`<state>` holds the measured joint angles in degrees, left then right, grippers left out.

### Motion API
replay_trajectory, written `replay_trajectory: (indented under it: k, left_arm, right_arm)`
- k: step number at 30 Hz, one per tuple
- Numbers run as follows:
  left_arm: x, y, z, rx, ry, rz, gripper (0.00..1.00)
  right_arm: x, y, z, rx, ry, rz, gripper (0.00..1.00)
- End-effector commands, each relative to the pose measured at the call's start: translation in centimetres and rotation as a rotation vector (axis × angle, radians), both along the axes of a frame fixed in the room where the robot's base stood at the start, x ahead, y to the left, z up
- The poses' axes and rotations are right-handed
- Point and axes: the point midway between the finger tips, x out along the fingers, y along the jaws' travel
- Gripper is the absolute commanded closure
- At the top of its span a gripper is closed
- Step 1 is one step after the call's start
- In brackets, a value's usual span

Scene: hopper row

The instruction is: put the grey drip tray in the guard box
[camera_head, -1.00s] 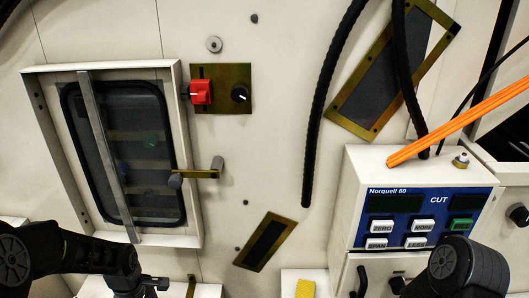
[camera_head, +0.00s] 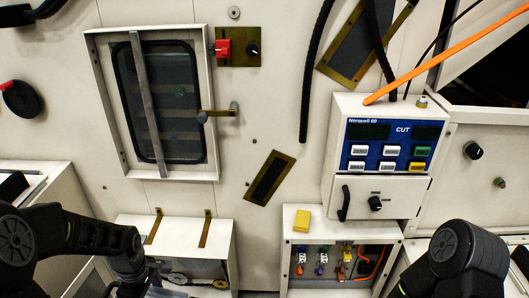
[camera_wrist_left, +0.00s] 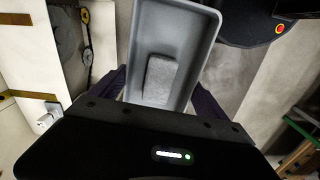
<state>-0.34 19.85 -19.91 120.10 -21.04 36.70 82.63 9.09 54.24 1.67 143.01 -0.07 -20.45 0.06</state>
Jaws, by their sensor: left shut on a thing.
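The grey drip tray (camera_wrist_left: 200,30) is a shallow rectangular pan with raised walls and a grey block-like piece on its floor. In the left wrist view my left gripper (camera_wrist_left: 160,88) is shut on its near end. The tray's far end runs out of the top of that view, and I cannot make the tray out in the head view. A white open-fronted box with a belt and pulleys (camera_head: 188,232), likely the guard box, stands at the lower left of the head view. Its belt also shows in the left wrist view (camera_wrist_left: 86,48), left of the tray. My right gripper is out of view.
Two brass strips (camera_head: 205,228) lie on the belt box's top. To the right stands an open box with coloured connectors (camera_head: 342,238) and a yellow block (camera_head: 302,221) on top. A control unit (camera_head: 337,150) and an orange bar (camera_head: 450,62) are above it.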

Motion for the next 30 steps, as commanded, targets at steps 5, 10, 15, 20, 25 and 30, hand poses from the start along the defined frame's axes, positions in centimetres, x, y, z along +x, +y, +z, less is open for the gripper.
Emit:
replay_trajectory:
  k: [5, 10, 15, 20, 25, 30]
  left_arm:
    - [-0.4, 0.1, 0.2, 0.001, -0.003, -0.108, 0.64]
    - [-0.5, 0.2, 0.6, 0.001, -0.003, -0.244, 0.64]
    - [0.1, 0.0, 1.5, 0.002, -0.003, -0.421, 0.64]
    - [1.4, -0.6, 2.7, 0.003, -0.004, -0.622, 0.64]
    - [3.3, -2.1, 4.5, 0.004, -0.005, -0.865, 0.64]
    - [5.7, -4.5, 6.8, 0.005, -0.006, -1.133, 0.64]
  right_arm:
    - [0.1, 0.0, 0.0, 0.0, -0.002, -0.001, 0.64]
    - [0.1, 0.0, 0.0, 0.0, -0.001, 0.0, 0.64]
    - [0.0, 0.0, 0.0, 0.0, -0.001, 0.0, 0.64]
    - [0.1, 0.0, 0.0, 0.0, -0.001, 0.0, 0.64]
    - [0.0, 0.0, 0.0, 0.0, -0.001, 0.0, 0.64]
    - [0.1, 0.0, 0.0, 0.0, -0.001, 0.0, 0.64]
